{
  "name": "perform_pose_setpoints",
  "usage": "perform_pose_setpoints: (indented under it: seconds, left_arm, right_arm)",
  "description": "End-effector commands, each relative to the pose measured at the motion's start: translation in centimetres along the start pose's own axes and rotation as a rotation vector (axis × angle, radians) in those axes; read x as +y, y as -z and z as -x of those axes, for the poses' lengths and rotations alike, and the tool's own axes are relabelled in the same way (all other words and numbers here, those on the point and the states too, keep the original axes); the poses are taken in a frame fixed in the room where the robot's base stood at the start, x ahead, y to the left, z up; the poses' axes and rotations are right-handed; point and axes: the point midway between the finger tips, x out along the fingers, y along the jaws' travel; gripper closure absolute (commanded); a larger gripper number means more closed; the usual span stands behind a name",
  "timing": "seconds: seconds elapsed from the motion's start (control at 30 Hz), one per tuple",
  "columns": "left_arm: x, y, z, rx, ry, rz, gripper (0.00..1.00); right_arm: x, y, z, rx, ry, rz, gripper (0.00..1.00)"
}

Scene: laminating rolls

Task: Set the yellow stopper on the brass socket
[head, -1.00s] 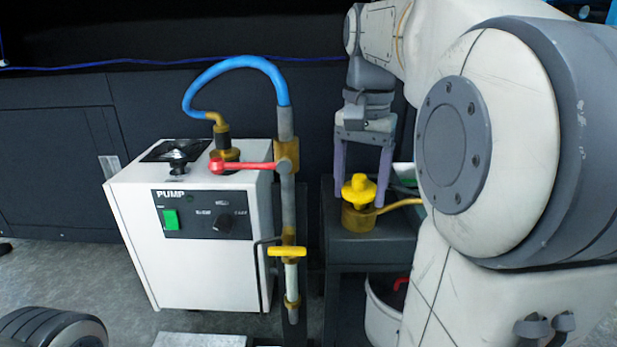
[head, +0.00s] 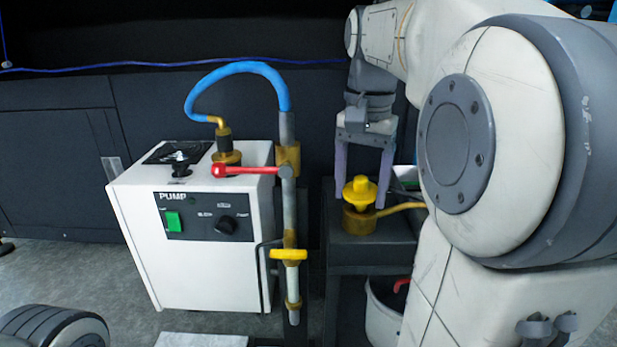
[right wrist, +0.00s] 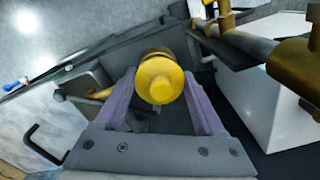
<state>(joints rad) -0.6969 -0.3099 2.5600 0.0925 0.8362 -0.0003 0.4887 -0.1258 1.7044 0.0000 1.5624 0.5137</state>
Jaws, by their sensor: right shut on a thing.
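The yellow stopper (head: 360,187) has a round knob over a wider flange and a narrower part below. It stands upright over the brass socket (head: 358,223), a short cylinder with a side pipe on a dark stand. Whether it is fully seated or just above the socket I cannot tell. My right gripper (head: 360,198) points down with its purple fingers on either side of the stopper, shut on it. In the right wrist view the stopper (right wrist: 160,80) lies between the fingertips and hides much of what is under it. My left gripper is not in view.
A white pump box (head: 220,268) stands left of the stand. A vertical grey pipe with a blue hose (head: 240,62), a red lever (head: 245,170) and a yellow handle (head: 288,254) rises between them. A pale bucket (head: 383,315) is below the stand.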

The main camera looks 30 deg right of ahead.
Motion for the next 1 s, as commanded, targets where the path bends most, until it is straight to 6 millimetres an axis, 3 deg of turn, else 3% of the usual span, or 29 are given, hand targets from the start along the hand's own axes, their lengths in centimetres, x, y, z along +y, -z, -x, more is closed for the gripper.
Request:
perform_pose_setpoints:
  seconds: [1.0]
  left_arm:
    - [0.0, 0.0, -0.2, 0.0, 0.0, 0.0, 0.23]
  right_arm:
    - [0.0, 0.0, -0.9, 0.0, 0.0, 0.0, 1.0]
